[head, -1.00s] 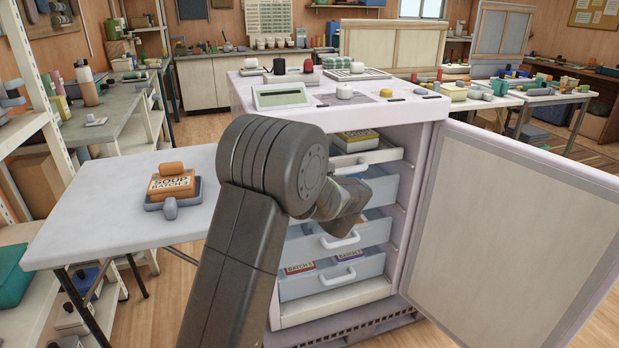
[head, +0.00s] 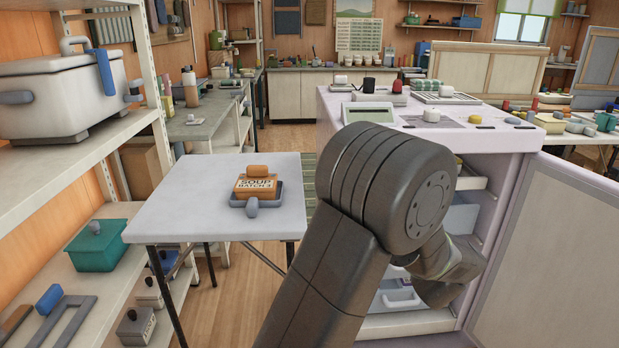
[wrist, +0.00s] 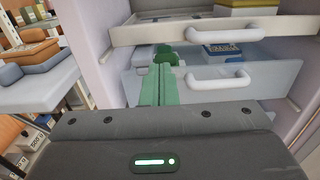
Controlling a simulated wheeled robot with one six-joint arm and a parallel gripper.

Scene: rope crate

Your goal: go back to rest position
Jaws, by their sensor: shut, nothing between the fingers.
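In the wrist view my gripper (wrist: 163,75) has its green fingers together, with nothing between them. It points toward the drawer fronts of the open white cabinet (head: 480,140), just left of two white handles. In the head view my dark arm covers part of the cabinet, and the fingers are hidden behind it.
A grey side table (head: 170,215) stands left of the cabinet, bearing an orange soup package (head: 257,187) on a tray. The cabinet door (head: 560,250) stands open at right. A shelf rack (head: 90,160) is at far left.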

